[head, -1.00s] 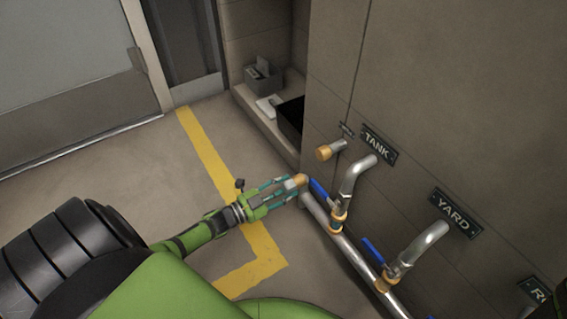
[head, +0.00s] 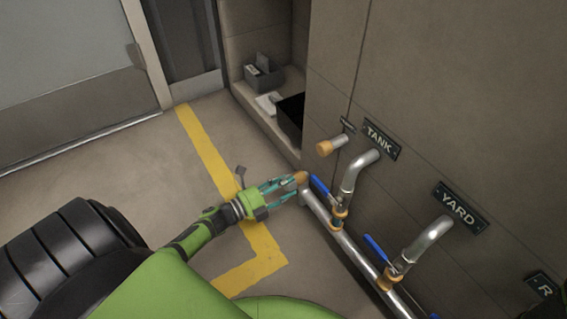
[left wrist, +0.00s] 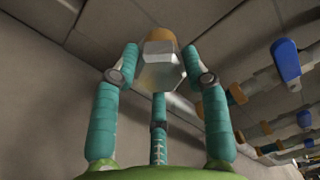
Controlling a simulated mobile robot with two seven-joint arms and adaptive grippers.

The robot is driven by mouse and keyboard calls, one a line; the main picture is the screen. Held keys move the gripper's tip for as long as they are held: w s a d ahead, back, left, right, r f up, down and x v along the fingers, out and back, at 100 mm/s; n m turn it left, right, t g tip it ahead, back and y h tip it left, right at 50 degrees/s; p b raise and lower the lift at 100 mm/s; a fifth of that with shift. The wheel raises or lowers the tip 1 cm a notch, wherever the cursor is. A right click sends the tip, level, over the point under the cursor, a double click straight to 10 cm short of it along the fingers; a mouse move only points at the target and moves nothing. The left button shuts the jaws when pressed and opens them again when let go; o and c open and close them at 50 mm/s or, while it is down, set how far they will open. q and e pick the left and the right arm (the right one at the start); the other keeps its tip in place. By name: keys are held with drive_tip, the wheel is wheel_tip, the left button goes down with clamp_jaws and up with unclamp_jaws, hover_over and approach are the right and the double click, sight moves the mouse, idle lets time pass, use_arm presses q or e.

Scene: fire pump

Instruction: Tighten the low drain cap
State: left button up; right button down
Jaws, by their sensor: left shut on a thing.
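The low drain cap (left wrist: 160,70) is a grey metal hexagonal piece, with an orange-brass part (left wrist: 161,37) beyond it in the left wrist view. My left gripper (left wrist: 160,84) has its teal fingers closed around the hexagonal piece. The cap is mostly hidden there by the fingers. Whether it is fully seated cannot be told. My right gripper is not in view.
Blue-handled valves (head: 319,187) sit close to the right of my gripper. A brass-capped stub (head: 326,148) sticks out of the wall above, near the TANK sign (head: 381,139). A ledge with a grey box (head: 265,77) stands behind. The floor with yellow tape (head: 208,150) is clear.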

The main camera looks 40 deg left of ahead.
use_arm(q)
drive_tip(key=shift+d+m, duration=0.4)
drive_tip(key=shift+m, duration=0.7)
drive_tip(key=o, duration=1.1)
drive_tip(key=shift+w, duration=0.1)
drive_tip(key=shift+a, duration=0.2)
drive_tip(key=v, duration=1.2)
